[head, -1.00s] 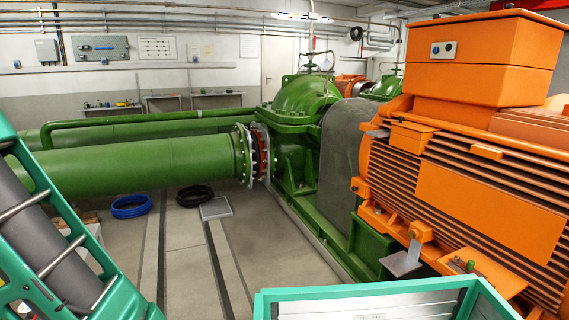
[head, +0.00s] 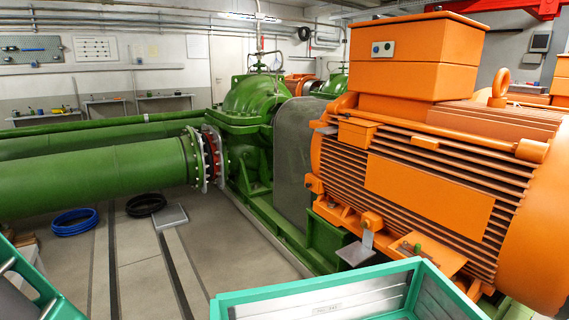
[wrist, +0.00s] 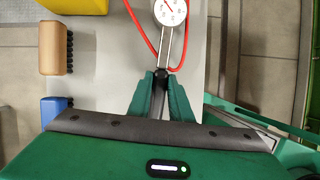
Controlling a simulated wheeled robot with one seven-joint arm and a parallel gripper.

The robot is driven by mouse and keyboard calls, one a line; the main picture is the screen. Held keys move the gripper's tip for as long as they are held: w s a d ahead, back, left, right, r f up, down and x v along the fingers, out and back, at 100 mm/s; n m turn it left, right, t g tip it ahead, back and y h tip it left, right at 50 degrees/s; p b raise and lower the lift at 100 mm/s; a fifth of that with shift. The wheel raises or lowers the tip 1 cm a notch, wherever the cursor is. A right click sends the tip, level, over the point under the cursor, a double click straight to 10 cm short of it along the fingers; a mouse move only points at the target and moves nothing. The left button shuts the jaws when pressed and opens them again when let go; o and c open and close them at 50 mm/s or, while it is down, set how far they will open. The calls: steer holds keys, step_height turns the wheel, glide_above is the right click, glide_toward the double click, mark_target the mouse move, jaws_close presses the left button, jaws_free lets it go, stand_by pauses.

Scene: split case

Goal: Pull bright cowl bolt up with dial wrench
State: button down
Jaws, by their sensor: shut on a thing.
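The dial wrench (wrist: 166,45) shows in the wrist view, with a round white dial with red marks at the top and a thin metal shaft. My gripper (wrist: 161,88) is shut on its dark lower end, with one green finger on each side. The dial points away from my gripper. I cannot pick out the bright cowl bolt in either view. In the head view, a large orange motor (head: 430,190) with ribbed sides stands at the right, beside a grey guard (head: 296,160). My gripper does not show there.
A teal-rimmed tray (head: 300,296) is at the front. In the wrist view a wooden brush (wrist: 54,48), a yellow object (wrist: 75,5) and a blue object (wrist: 54,108) lie left of the wrench. A red cable (wrist: 141,32) loops by it.

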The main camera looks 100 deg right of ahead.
steer(key=shift+r, duration=2.3)
steer(key=shift+r, duration=0.1)
